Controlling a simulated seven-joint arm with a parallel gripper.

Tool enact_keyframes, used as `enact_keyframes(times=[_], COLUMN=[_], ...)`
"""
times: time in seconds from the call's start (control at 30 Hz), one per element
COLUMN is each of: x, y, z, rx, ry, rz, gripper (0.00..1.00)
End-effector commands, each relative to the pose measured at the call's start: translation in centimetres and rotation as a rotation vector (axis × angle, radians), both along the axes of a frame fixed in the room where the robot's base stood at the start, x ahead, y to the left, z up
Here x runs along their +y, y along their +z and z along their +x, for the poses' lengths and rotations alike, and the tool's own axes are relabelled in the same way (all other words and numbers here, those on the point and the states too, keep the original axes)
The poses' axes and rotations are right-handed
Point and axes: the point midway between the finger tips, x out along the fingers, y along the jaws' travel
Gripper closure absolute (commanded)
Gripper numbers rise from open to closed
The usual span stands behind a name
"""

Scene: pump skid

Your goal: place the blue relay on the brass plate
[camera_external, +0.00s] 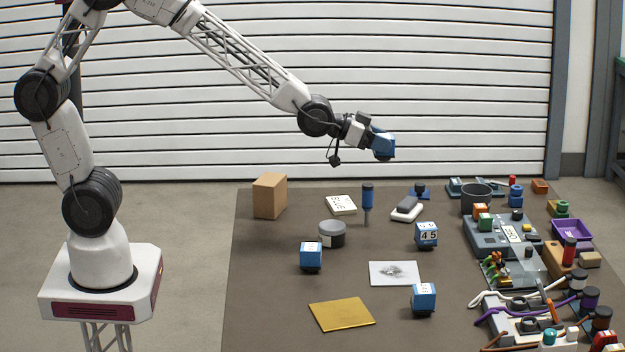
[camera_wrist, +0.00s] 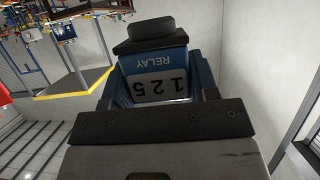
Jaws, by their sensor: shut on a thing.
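My gripper (camera_external: 374,140) is raised high above the back of the table and shut on a blue relay (camera_external: 385,144). In the wrist view the relay (camera_wrist: 155,75) sits between the fingers, with a blue and white label reading "RELAY" and "125", upside down in the picture. The brass plate (camera_external: 342,314) lies flat and bare at the front left of the table, well below and to the left of my gripper. Other blue relays with white labels stand on the table: one behind the plate (camera_external: 311,257), one right of it (camera_external: 424,299), and one farther back (camera_external: 427,235).
A white plate with a grey smudge (camera_external: 394,273) lies right of the brass plate. A grey round tin (camera_external: 332,234), a blue-handled tool (camera_external: 367,198) and a cardboard box (camera_external: 270,196) stand behind. The right side is crowded with devices and cables. Air around my gripper is clear.

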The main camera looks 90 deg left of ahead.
Motion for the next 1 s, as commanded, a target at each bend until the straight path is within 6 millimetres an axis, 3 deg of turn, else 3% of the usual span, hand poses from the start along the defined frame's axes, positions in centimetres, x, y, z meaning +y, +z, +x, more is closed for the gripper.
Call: enact_keyframes(times=[0.53, 1.0], x=[-0.7, -0.8], y=[-1.7, -4.4], z=[-10.9, -20.1], rx=[-0.004, -0.003], ry=[0.008, 0.019], rz=[-0.005, -0.006], gripper=[0.73, 0.73])
